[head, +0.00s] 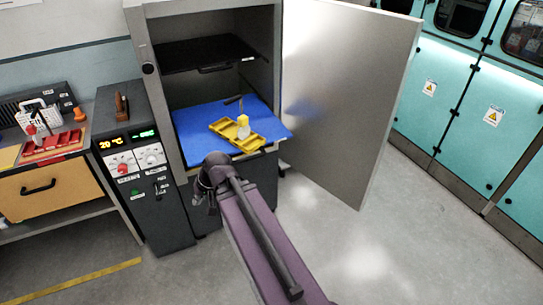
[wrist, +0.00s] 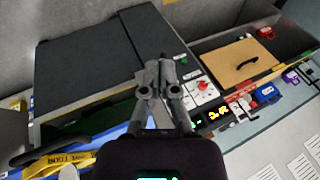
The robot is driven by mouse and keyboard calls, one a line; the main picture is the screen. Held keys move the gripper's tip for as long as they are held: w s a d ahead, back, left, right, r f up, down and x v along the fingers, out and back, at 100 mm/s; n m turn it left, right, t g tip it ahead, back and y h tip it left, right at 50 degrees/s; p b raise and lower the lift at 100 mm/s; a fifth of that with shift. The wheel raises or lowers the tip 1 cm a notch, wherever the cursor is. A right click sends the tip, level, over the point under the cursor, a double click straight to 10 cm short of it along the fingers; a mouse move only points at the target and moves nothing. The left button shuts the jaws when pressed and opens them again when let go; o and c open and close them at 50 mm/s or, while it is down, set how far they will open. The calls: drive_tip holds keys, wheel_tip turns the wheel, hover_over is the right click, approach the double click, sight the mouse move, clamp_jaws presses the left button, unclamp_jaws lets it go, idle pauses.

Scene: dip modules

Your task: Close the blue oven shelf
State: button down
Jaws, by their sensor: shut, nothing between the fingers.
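The blue oven shelf (head: 190,125) lies in the lower part of the open oven in the head view, and its front right corner sticks out past the oven opening. A yellow tray (head: 222,128) with a small yellow and white object (head: 243,125) stands on it. In the wrist view a strip of the blue shelf (wrist: 112,138) and the yellow tray (wrist: 78,160) show at lower left. My gripper (wrist: 160,64) is shut and empty, close to the shelf's front. In the head view my arm hides the fingertips and part of the shelf's front. I cannot tell whether they touch.
The oven door (head: 350,95) is swung wide open to the right. A black shelf (head: 205,53) sits above the blue one. A control cabinet (head: 140,165) with red and white dials and a workbench (head: 50,190) stand to the left. The floor at right is clear.

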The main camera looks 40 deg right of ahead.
drive_tip(key=w+d+f+m+t+y+b, duration=0.1)
drive_tip(key=w+d+f+m+t+b, duration=0.3)
drive_tip(key=d+b, duration=0.35)
drive_tip(key=s+d+m+t+h+b, duration=0.2)
drive_tip(key=d+m+t+h+b, duration=0.1)
drive_tip(key=d, duration=0.6)
drive_tip(key=s+d+f+m+t+h+b, duration=0.1)
drive_tip(key=d+m+t+h+b, duration=0.2)
drive_tip(key=d, duration=0.6)
drive_tip(key=s+d+m+t+h+b, duration=0.2)
drive_tip(key=d+m+b, duration=0.4)
drive_tip(key=d, duration=0.4)
drive_tip(key=shift+s+f+m+t+h+b, duration=0.15)
drive_tip(key=shift+s+m+t+h+b, duration=0.25)
drive_tip(key=shift+m+t, duration=0.4)
drive_tip(key=shift+w, duration=0.2)
drive_tip(key=x, duration=1.3)
drive_tip(key=shift+w+d, duration=0.15)
drive_tip(key=shift+w, duration=0.2)
drive_tip(key=shift+w, duration=0.1)
